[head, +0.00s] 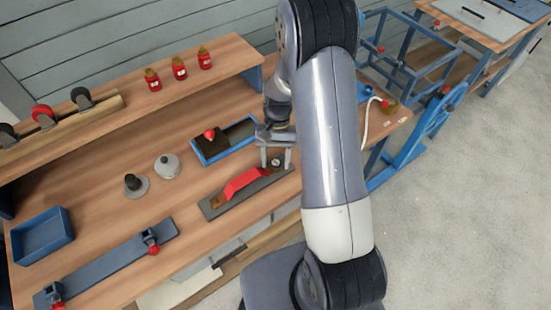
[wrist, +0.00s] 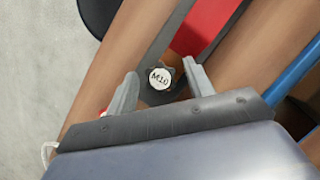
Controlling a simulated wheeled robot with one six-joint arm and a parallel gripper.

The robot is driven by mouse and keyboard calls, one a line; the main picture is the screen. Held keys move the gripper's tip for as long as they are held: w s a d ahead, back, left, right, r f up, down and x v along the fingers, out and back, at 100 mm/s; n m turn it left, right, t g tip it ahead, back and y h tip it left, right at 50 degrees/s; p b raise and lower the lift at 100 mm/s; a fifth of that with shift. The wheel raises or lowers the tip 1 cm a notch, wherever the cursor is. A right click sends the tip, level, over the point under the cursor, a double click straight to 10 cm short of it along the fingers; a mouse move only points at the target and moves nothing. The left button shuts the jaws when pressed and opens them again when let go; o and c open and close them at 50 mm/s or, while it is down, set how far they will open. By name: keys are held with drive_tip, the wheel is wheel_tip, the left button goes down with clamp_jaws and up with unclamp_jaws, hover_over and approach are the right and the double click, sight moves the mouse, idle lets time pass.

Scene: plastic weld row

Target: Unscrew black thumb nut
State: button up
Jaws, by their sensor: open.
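The black thumb nut (wrist: 158,92) is a dark lobed knob with a white cap marked M10. It sits at one end of a grey plate that also carries a red bar (head: 243,184). In the head view the nut (head: 276,163) shows small at the plate's right end. My gripper (wrist: 160,72) is open, with one finger on each side of the nut in the wrist view. In the head view my gripper (head: 276,158) points down over that end of the plate. I cannot tell whether the fingers touch the nut.
A blue tray (head: 198,153) with a red knob lies just behind the plate. A long blue-grey rail (head: 110,262) and an empty blue bin (head: 42,238) are further left. Red bottles (head: 180,70) stand on the back shelf.

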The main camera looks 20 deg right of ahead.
drive_tip(key=m+y, duration=0.1)
drive_tip(key=m, duration=0.2)
drive_tip(key=m+t+y, duration=0.1)
drive_tip(key=m, duration=0.1)
drive_tip(key=shift+s+d+m, duration=0.1)
drive_tip(key=shift+s+m, duration=0.05)
drive_tip(key=shift+m, duration=0.25)
drive_tip(key=m+t, duration=0.1)
drive_tip(key=m, duration=0.2)
drive_tip(key=shift+m+t+y+b, duration=0.3)
drive_tip(key=shift+m+y, duration=0.1)
drive_tip(key=m+t, duration=0.2)
drive_tip(key=m, duration=0.4)
drive_tip(key=shift+s, duration=0.1)
drive_tip(key=m+t, duration=0.2)
drive_tip(key=m, duration=0.2)
drive_tip(key=shift+h, duration=0.3)
drive_tip(key=shift+c, duration=0.3)
